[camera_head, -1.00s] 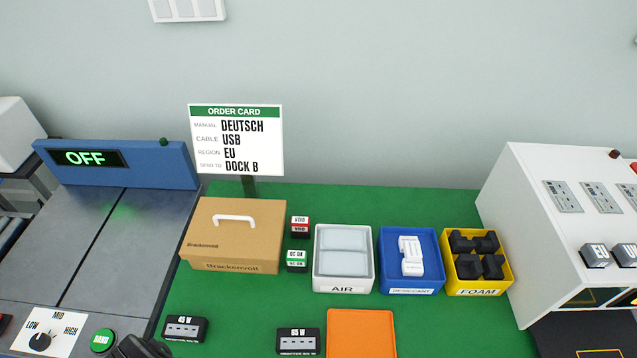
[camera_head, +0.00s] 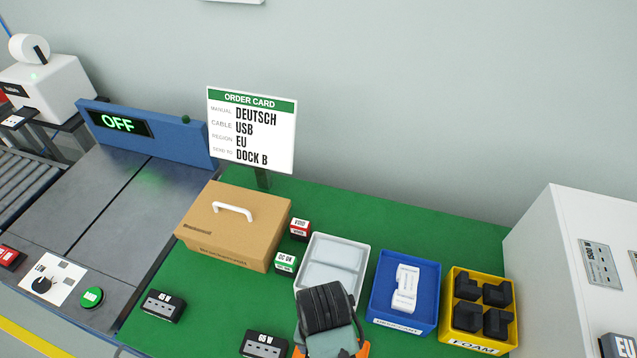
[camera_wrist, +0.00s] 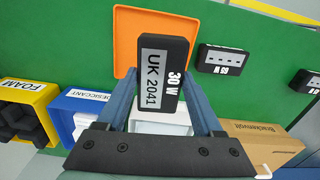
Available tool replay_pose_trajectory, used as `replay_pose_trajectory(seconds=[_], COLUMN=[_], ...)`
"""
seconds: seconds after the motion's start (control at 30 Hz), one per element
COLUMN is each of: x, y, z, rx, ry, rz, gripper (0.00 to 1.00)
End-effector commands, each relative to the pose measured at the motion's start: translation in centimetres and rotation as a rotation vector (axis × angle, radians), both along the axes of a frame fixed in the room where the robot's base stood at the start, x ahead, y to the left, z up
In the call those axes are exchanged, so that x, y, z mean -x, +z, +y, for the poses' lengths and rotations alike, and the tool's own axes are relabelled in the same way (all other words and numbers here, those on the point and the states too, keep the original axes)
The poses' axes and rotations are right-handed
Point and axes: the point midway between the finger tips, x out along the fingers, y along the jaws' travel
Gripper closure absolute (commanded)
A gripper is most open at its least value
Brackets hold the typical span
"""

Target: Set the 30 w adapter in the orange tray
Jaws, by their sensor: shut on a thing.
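The black 30 W adapter (camera_wrist: 160,76), with a grey label reading UK 2041, is held between the two blue-grey fingers of my gripper (camera_wrist: 161,90) in the wrist view. The orange tray (camera_wrist: 126,38) lies beyond the adapter, with the adapter overlapping part of its floor in that view. Whether the adapter touches the tray cannot be told. In the head view my gripper (camera_head: 328,325) is over the tray at the bottom edge. Only orange corners of the tray (camera_head: 364,349) show there, and the adapter is hidden.
The 65 W adapter (camera_head: 264,344) lies left of the tray, and the 45 W adapter (camera_head: 163,306) farther left. Behind are the white AIR bin (camera_head: 362,262), blue desiccant bin (camera_head: 432,290) and yellow foam bin (camera_head: 511,310). The brown carton (camera_head: 225,250) stands at back left.

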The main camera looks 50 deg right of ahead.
Motion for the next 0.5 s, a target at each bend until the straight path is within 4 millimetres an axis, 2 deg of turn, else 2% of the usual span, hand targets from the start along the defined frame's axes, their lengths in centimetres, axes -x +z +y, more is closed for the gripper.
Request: replay_pose_trajectory(seconds=[0.03, 0.13, 0.3, 0.5], x=[0.7, 1.3, 1.2, 1.2], y=[-0.3, -1.7, -4.8, -6.7], z=[-0.5, -0.9, -0.9, -0.9], rx=[0.002, 0.001, 0.002, 0.003], ry=[-0.044, -0.08, -0.079, -0.077], rz=[0.001, 0.004, 0.004, 0.002], gripper=[1.0, 1.0, 1.0, 1.0])
